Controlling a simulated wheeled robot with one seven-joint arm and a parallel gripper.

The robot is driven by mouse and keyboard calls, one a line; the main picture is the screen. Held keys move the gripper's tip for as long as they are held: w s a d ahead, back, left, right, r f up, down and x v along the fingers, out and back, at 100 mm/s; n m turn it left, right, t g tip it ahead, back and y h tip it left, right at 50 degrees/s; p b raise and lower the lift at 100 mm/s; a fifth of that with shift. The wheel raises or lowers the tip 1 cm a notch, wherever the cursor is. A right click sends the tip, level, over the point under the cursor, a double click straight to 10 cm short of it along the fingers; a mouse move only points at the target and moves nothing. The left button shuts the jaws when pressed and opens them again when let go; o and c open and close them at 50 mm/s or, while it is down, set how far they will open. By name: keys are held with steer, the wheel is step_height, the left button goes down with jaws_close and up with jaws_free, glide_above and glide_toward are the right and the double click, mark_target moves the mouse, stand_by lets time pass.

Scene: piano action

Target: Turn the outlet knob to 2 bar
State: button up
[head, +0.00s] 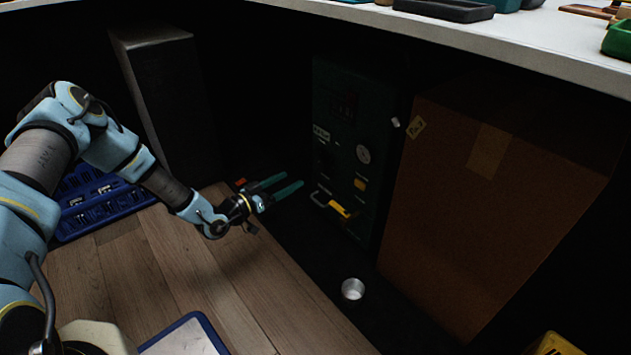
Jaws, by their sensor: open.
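A dark green machine (340,125) stands in shadow under the white worktop. I cannot tell which part is the outlet knob, and the gauge reading is too small to make out. My gripper (294,180) is open and empty, its two teal fingers pointing right toward the machine's front. It appears to be left of the machine and apart from it.
A large brown cardboard box (490,190) stands close to the machine's right. A metal cup (352,289) is on the dark floor in front. A blue tool tray (105,205) lies behind my arm, and a tall dark block (165,95) stands at the back left. The white worktop (540,38) overhangs above.

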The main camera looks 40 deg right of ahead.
mark_target(319, 165)
steer(key=d+b, duration=0.1)
steer(key=d, duration=0.4)
steer(key=d+b, duration=0.2)
steer(key=d, duration=0.2)
steer(key=shift+s+d+f, duration=0.2)
steer(key=shift+d, duration=0.15)
steer(key=shift+d+r+b, duration=0.1)
steer(key=shift+d+b, duration=0.2)
steer(key=shift+d, duration=0.3)
steer(key=shift+c, duration=0.4)
jaws_close()
steer(key=n, duration=0.4)
steer(key=shift+b, duration=0.3)
steer(key=shift+n+b, duration=0.3)
steer(key=shift+n, duration=2)
